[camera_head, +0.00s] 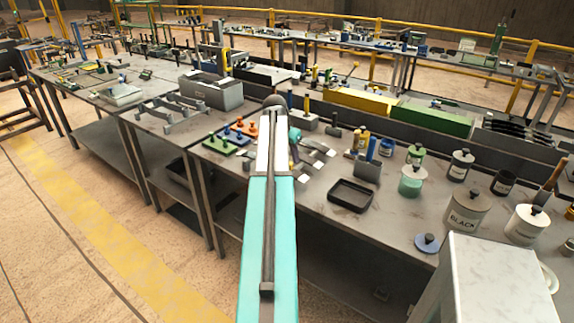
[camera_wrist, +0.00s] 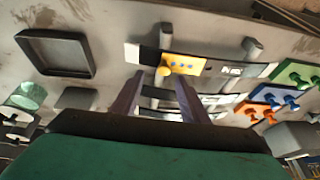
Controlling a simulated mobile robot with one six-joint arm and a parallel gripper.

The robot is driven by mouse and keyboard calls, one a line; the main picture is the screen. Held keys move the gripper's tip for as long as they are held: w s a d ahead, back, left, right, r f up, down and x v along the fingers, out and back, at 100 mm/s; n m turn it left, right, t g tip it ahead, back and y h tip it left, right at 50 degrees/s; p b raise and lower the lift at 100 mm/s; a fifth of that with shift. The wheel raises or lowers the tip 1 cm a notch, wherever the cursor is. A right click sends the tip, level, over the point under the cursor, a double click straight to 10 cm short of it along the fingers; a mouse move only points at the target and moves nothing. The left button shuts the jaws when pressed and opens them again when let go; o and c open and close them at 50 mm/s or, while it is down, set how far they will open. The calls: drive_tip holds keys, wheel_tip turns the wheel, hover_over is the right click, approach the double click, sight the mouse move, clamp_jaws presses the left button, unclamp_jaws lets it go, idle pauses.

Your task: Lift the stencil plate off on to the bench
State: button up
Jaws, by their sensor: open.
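A small yellow plate (camera_wrist: 184,65) with blue dots and a yellow knob (camera_wrist: 163,72), seemingly the stencil plate, lies across a dark strip with a white end (camera_wrist: 133,54) in the wrist view. My gripper (camera_wrist: 157,92) is open and empty, its two fingers apart and pointing toward the knob. The fingers look short of the plate; I cannot tell the exact gap. Another strip with white lettering (camera_wrist: 232,71) lies just right of the plate. In the head view my arm hides the plate and the fingertips; white-ended strips (camera_head: 312,167) show beside it on the bench (camera_head: 310,198).
Green (camera_wrist: 297,74), blue (camera_wrist: 272,96) and orange (camera_wrist: 249,110) knobbed plates stand close by on the right. Grey posts (camera_wrist: 253,48) rise near the strips. A black tray (camera_head: 350,195) and several paint pots (camera_head: 466,210) stand farther right in the head view. Bare bench lies around the tray.

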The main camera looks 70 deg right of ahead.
sight(291, 163)
drive_tip(key=shift+p+x, duration=0.85)
drive_tip(key=shift+x, duration=0.45)
drive_tip(key=shift+p+x, duration=0.3)
drive_tip(key=shift+x, duration=0.95)
drive_tip(key=shift+w, duration=0.2)
drive_tip(key=shift+c, duration=0.5)
drive_tip(key=c, duration=0.9)
